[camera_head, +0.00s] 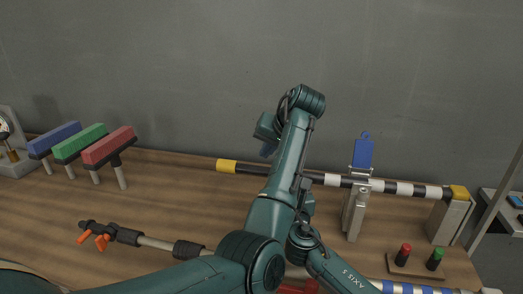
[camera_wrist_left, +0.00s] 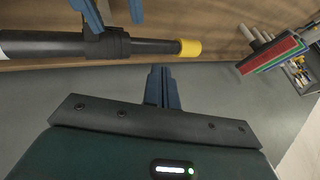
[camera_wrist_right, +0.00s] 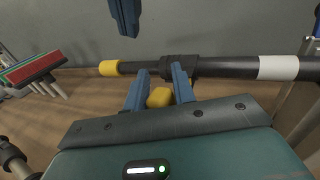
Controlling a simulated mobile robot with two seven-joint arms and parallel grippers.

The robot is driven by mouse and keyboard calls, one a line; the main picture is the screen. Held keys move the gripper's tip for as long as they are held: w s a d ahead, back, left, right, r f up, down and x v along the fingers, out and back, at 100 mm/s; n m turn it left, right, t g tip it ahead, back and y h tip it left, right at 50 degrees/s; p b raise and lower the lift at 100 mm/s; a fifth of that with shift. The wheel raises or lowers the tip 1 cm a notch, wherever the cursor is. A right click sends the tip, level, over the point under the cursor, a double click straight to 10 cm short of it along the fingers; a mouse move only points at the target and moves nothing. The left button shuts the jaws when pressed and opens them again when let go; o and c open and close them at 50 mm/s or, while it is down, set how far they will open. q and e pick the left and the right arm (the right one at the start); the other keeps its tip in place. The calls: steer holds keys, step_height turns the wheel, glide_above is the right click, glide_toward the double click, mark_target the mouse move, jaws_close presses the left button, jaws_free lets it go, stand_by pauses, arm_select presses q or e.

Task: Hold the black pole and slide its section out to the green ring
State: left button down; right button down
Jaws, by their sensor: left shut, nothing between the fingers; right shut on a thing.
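The black pole (camera_head: 253,170) lies level above the table, with a yellow tip (camera_head: 226,166) on the left and black-and-white bands on the right. A collar (camera_wrist_right: 180,67) joins its thin and thick black parts. My right gripper (camera_wrist_right: 160,72) is shut on a yellow piece (camera_wrist_right: 160,97) at the collar; my arm hides it in the head view. My left gripper (camera_head: 266,149) is shut and empty, above and apart from the pole; its closed fingers show in the left wrist view (camera_wrist_left: 163,86). I see no green ring.
A post (camera_head: 354,212) with a blue tag (camera_head: 363,153) and an end block (camera_head: 450,218) support the pole. Blue, green and red bars (camera_head: 108,145) stand at left. A pole with orange levers (camera_head: 98,240) lies in front. A button box (camera_head: 420,265) is at right.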

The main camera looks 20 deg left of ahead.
mark_target(238, 166)
arm_select(q)
steer(key=x, duration=0.7)
steer(key=shift+w+a+f, duration=0.1)
steer(key=shift+a+f, duration=0.05)
steer(key=shift+f, duration=0.1)
steer(key=a, duration=0.2)
steer(key=shift+s+a, duration=0.2)
steer(key=shift+a, duration=0.05)
steer(key=shift+s+a, duration=0.15)
steer(key=shift+a, duration=0.55)
steer(key=s+a, duration=0.2)
steer(key=a, duration=0.8)
steer(key=s+a, duration=0.2)
steer(key=a, duration=0.9)
steer(key=shift+a, duration=0.3)
steer(key=shift+d, duration=0.1)
